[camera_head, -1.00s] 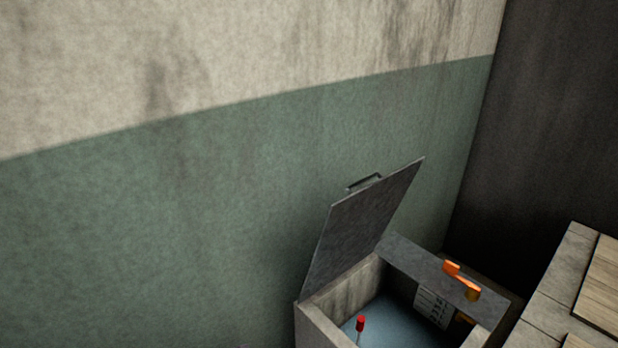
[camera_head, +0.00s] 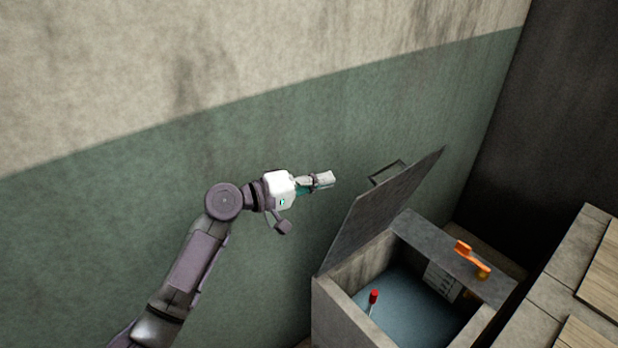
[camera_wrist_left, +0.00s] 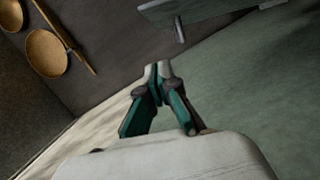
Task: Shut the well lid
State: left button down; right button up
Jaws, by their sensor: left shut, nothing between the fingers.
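The grey well lid (camera_head: 385,212) stands open, tilted up from the left edge of the concrete well box (camera_head: 338,312). A bar handle (camera_head: 388,172) sticks out from the lid's outer face near its top. My left gripper (camera_head: 328,180) is shut and empty, in the air to the left of the lid, apart from it, pointing right at about the handle's height. In the left wrist view the fingertips (camera_wrist_left: 158,70) are together, with the lid (camera_wrist_left: 200,10) and its handle (camera_wrist_left: 179,30) beyond them. My right gripper is not in view.
A red-topped stick (camera_head: 373,298) stands inside the well box, and an orange lever (camera_head: 470,258) sits on its right ledge. A stone and wood counter (camera_head: 560,290) is at the right. Round wooden utensils (camera_wrist_left: 45,52) hang on a dark wall in the wrist view.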

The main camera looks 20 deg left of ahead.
pick_arm(q)
jog(key=d+p, duration=0.1)
jog(key=d, duration=0.1)
jog(key=d+p, duration=0.1)
jog(key=d, duration=0.1)
jog(key=d+f+p, duration=0.1)
jog(key=d, duration=0.1)
jog(key=shift+w+d+f+p, duration=0.1)
jog(key=shift+w+d+p, duration=0.15)
jog(key=shift+p, duration=0.1)
jog(key=shift+f, duration=0.15)
jog(key=shift+w, duration=0.1)
